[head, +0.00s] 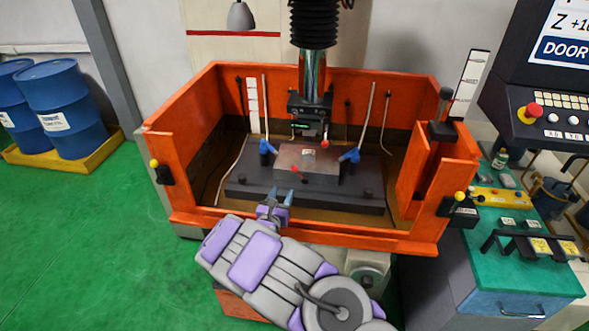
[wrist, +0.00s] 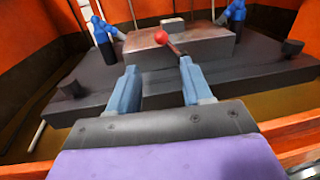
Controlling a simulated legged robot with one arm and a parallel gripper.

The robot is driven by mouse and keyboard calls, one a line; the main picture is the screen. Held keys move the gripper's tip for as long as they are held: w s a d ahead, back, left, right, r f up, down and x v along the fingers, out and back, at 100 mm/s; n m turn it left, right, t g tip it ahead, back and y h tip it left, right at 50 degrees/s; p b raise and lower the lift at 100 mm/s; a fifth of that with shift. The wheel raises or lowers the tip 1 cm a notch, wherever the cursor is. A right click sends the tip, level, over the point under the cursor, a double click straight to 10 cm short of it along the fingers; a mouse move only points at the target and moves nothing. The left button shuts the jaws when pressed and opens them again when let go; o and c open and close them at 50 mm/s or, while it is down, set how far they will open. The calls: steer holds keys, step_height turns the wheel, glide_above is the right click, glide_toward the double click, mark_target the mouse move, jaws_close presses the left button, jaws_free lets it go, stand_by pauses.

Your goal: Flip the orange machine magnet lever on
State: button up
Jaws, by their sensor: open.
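The orange machine (head: 330,231) is an open tank with a dark block (head: 252,187) inside. A grey metal plate (head: 319,163) sits on the block. A small lever with a red ball knob (head: 296,170) is at the plate's front; the knob (wrist: 161,37) and its short dark stem also show in the wrist view. My gripper (head: 282,194) is over the tank's front wall, pointing inward. In the wrist view my gripper (wrist: 157,75) is open and empty, its two blue-grey fingers apart. The knob appears beyond and between the fingertips, apart from them.
Blue clamps (head: 349,155) stand at both sides of the plate. A dark machine head (head: 310,108) hangs above it. Orange walls (head: 195,108) enclose the tank. A green-topped cabinet (head: 505,268) stands at right, blue drums (head: 62,108) at left.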

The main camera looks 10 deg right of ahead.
mark_target(293, 171)
steer(key=x, duration=1.4)
steer(key=shift+w+d+f, duration=0.1)
steer(key=shift+w+d, duration=0.05)
steer(key=shift+c, duration=0.3)
jaws_close()
